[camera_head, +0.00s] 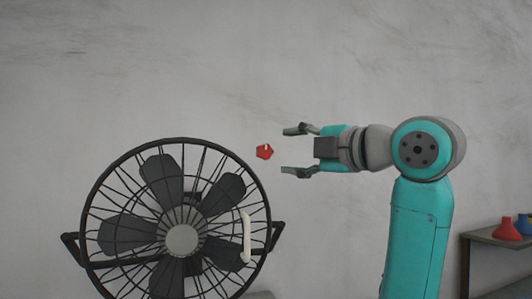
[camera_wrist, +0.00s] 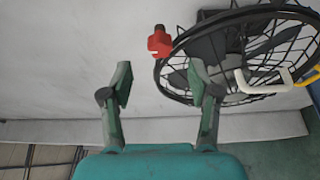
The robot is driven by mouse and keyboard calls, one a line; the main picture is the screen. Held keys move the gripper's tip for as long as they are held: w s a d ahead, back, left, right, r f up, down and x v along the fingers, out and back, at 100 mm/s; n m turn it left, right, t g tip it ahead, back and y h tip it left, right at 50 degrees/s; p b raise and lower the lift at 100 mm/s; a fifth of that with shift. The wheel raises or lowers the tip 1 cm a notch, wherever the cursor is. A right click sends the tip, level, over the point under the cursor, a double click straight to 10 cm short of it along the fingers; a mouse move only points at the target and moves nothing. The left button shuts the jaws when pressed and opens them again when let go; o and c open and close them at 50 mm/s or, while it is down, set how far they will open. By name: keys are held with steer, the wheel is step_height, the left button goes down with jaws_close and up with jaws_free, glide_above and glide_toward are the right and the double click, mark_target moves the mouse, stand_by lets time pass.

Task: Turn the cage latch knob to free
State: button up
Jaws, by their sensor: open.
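The red latch knob (camera_head: 264,151) sits just off the upper right rim of the round black fan cage (camera_head: 178,140). My gripper (camera_head: 287,151) is open, pointing left, with its fingertips a short way to the right of the knob and apart from it. In the wrist view the knob (camera_wrist: 159,41) shows beyond the open fingers (camera_wrist: 160,82), at the left edge of the cage (camera_wrist: 240,14). Nothing is between the fingers. What the knob is mounted on is not clear in the head view.
A pale curved handle (camera_head: 246,238) stands on the cage's right side. A shelf (camera_head: 495,238) at the far right holds a red flask-like object (camera_head: 506,229) and a blue one (camera_head: 524,224). The grey wall behind is bare, and the space above the fan is free.

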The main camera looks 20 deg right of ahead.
mark_target(269, 152)
steer(key=x, duration=0.8)
jaws_close()
